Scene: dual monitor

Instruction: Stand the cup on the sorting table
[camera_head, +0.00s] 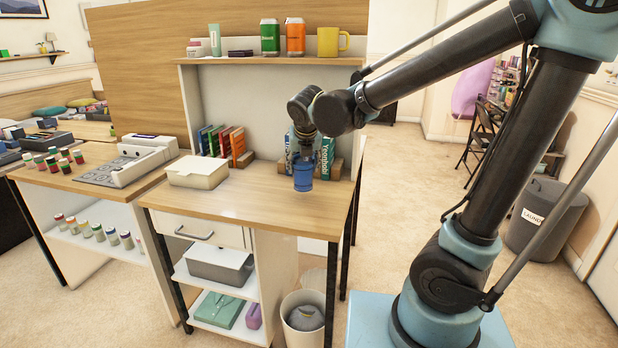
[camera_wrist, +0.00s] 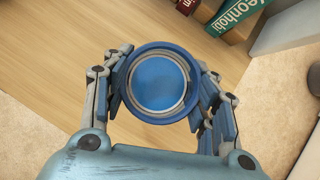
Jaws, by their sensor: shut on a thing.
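A blue cup (camera_head: 303,176) is upright in my gripper (camera_head: 303,160) over the right part of a wooden table (camera_head: 250,200). In the wrist view I look down on the cup (camera_wrist: 157,84), its round rim facing the camera. The fingers of my gripper (camera_wrist: 163,92) close on it from both sides. The table top (camera_wrist: 60,50) shows beneath and to the left. I cannot tell whether the cup's base touches the table. Which table is the sorting table is not marked.
A cream lidded box (camera_head: 197,173) sits left on the same table. Books (camera_head: 238,143) stand behind it, and teal boxes (camera_head: 327,155) stand close behind the cup. A shelf above holds cans and a yellow mug (camera_head: 332,42). The table's front middle is clear.

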